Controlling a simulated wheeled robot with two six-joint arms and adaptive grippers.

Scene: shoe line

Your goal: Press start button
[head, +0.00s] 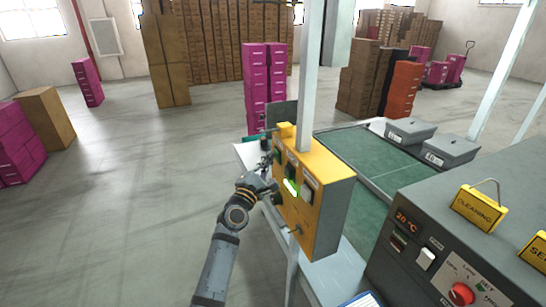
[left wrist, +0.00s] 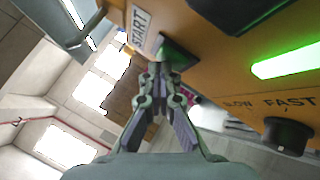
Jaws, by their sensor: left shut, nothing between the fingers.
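The yellow control box (head: 323,183) stands on a post at the left end of the work table. In the left wrist view its START label (left wrist: 141,24) sits beside a dark green button (left wrist: 178,54), partly hidden behind my fingers. My left gripper (head: 267,161) is at the box's left face, shut and empty. In the left wrist view its fingertips (left wrist: 158,70) are right by the green button; I cannot tell whether they touch it. My right gripper is not in view.
A lit green bar (left wrist: 285,62) and a black SLOW/FAST knob (left wrist: 288,135) are on the same face. A grey machine (head: 430,255) with a red knob stands at the right. Grey bins (head: 447,149) sit on the green table top.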

